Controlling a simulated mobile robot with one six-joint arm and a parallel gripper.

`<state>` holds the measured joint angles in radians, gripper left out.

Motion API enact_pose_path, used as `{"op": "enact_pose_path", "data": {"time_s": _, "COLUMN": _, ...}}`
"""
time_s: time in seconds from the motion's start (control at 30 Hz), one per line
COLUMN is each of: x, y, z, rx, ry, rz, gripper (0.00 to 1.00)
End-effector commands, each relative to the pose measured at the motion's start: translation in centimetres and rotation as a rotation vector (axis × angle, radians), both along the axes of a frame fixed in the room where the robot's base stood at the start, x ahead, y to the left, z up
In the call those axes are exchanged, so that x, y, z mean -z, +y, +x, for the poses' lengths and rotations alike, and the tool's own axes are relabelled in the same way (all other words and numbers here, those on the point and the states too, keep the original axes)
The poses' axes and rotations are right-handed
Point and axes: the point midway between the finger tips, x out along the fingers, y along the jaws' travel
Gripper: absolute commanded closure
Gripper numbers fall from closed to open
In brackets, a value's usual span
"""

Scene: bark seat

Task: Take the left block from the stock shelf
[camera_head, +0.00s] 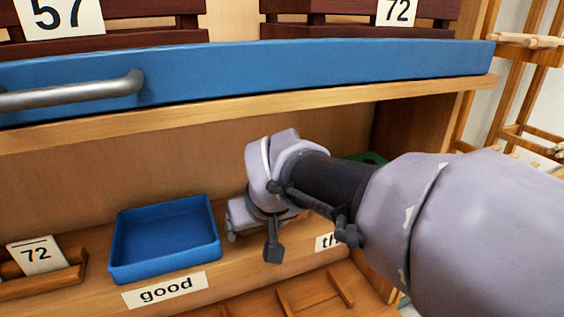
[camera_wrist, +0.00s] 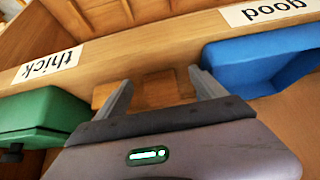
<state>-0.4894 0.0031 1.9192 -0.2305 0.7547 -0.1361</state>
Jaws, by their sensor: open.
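My gripper (camera_wrist: 163,84) is open, with its two grey fingers apart and pointing at a brown wooden piece (camera_wrist: 157,88) on the shelf. No contact with that piece shows. I cannot tell whether it is the left block. In the head view my gripper (camera_head: 252,243) hangs over the lower shelf board, just right of the blue tray, and my wrist hides what lies under and behind it. No block is clearly visible in the head view.
The blue tray (camera_head: 166,270) stands behind the "good" label (camera_head: 166,290). A green container (camera_wrist: 40,118) is near the "thick" label (camera_wrist: 48,65). A 72 card (camera_head: 38,255) stands at left. A blue front with a metal handle (camera_head: 70,93) runs above my gripper.

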Motion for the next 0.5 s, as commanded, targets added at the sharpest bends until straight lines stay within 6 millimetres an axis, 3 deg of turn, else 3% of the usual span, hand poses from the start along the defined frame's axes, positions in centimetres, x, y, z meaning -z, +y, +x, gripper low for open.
{"op": "enact_pose_path", "data": {"time_s": 0.27, "x": 0.1, "y": 2.3, "z": 4.9, "rx": 0.001, "ry": 0.001, "rz": 0.0, "gripper": 0.2}}
{"op": "enact_pose_path", "data": {"time_s": 0.33, "x": 1.0, "y": 2.4, "z": 5.1, "rx": 0.001, "ry": 0.001, "rz": 0.0, "gripper": 0.2}}
{"op": "enact_pose_path", "data": {"time_s": 0.5, "x": 1.0, "y": 2.5, "z": 5.2, "rx": 0.002, "ry": 0.0, "rz": 0.001, "gripper": 0.2}}
